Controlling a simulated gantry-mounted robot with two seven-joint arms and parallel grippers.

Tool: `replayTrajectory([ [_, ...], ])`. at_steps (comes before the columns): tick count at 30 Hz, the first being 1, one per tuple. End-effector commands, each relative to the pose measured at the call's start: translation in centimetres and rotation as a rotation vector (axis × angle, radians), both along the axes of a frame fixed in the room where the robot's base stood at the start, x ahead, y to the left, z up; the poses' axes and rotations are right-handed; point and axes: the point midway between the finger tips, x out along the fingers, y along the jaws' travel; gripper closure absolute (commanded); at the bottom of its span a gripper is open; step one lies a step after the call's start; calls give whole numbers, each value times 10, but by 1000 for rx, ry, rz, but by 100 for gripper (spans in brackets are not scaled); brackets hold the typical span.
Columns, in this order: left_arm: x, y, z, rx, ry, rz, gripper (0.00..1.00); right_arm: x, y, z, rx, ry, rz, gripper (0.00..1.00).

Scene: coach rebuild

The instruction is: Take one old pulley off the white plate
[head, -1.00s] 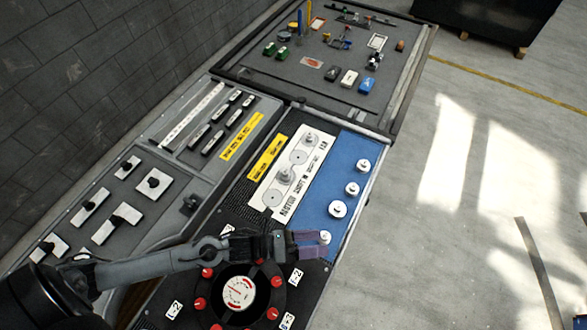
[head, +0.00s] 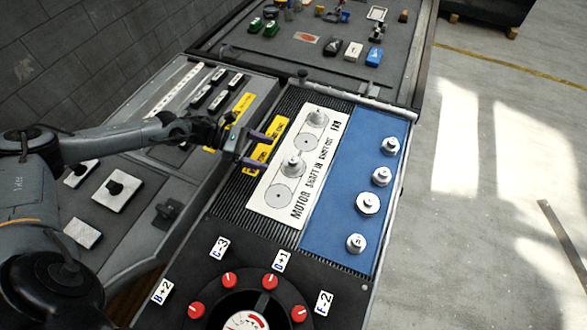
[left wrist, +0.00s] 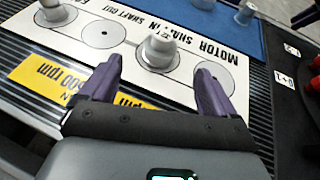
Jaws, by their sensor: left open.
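The white plate (head: 259,204) carries printed circles, "MOTOR SHAFT IN SHAFT OUT" lettering and two grey stepped pulleys. The near pulley (head: 293,167) stands upright by the plate's middle; the far pulley (head: 317,118) stands near its top end. My left gripper (head: 260,150) is open and empty at the plate's left edge, its purple fingers pointing toward the near pulley. In the left wrist view the near pulley (left wrist: 157,50) stands ahead of the gap between the fingertips (left wrist: 160,72), with no contact visible. The far pulley (left wrist: 52,12) is at upper left there.
A blue mat (head: 332,232) right of the plate holds several light pulleys. Yellow labels (head: 258,158) lie left of the plate. A dial with red knobs (head: 229,280) is in front. A tool panel (head: 280,60) lies behind.

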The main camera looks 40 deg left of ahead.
Motion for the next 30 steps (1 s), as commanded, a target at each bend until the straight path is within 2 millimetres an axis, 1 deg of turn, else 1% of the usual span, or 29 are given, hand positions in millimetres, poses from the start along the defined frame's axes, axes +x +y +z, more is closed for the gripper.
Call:
replayTrajectory([
  [5,14,-21,-7,-5,-6,-3,10,0,2,-1,7,-1,-1,57],
  [9,23,-33,-14,-3,-4,-1,10,0,3,-2,10,-2,-3,57],
  [17,29,-44,-20,-3,-3,-1,10,0,4,-2,14,-2,-5,57],
  [24,44,-69,-29,-4,-3,-1,10,0,5,-2,16,-2,-5,57],
  [30,52,-80,-36,-1,-3,-1,10,0,5,-2,15,-1,-6,57],
])
